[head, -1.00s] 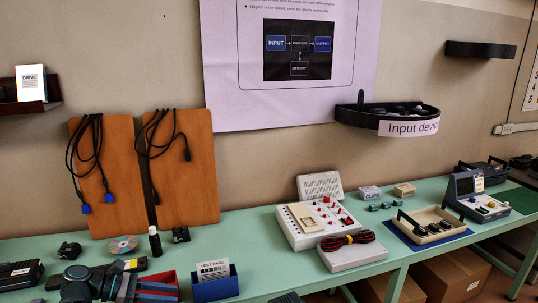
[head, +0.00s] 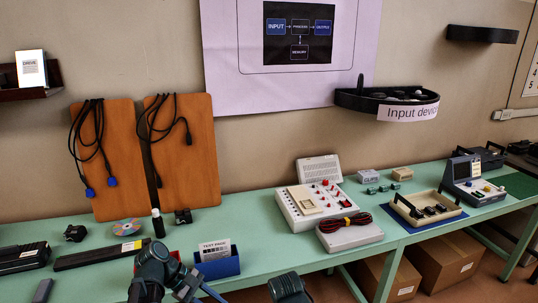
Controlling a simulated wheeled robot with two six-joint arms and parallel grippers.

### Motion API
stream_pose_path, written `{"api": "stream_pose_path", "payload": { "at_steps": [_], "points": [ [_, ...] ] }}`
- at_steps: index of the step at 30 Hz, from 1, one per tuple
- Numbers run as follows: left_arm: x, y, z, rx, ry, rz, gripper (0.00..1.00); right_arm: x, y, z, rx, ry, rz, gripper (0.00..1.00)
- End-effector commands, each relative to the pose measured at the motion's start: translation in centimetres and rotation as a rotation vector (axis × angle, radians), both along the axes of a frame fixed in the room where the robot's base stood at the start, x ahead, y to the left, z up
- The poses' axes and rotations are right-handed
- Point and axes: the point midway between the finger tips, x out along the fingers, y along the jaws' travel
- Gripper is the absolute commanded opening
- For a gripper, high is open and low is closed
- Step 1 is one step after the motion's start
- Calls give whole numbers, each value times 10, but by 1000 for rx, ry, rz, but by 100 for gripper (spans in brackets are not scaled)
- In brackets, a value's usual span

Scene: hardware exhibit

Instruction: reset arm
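My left arm reaches in at the bottom, in front of the table. Its dark wrist and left gripper (head: 188,287) are near the blue bin, with the fingers small, dark and partly cut off by the bottom edge. I cannot tell whether they are open or shut, and I see nothing held. A dark rounded part of my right arm (head: 288,287) shows at the bottom middle, below the table's front edge. My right gripper itself does not show.
Cardboard boxes (head: 443,262) stand below.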

Motion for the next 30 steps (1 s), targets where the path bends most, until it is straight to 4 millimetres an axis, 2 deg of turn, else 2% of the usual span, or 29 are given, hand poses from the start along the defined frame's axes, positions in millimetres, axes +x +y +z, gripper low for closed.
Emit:
{"api": "stream_pose_path", "payload": {
  "at_steps": [1, 6, 12, 15, 21, 30],
  "points": [
    [-13, -19, -5, 63, -42, -113, 33, 0, 0, 4, 0, 0, 0, 0],
    [-45, -57, -27, 295, -212, -558, 33, 0, 0, 11, 0, 0, 0, 0],
    [-70, -77, -34, 499, -365, -1044, 33, 0, 0, 18, 0, 0, 0, 0],
    [-76, -82, -34, 564, -411, -1216, 33, 0, 0, 20, 0, 0, 0, 0],
    [-79, -85, -32, 624, -448, -1379, 33, 0, 0, 21, 0, 0, 0, 0],
    [-78, -85, -32, 629, -451, -1391, 33, 0, 0, 21, 0, 0, 0, 0]
  ]
}}
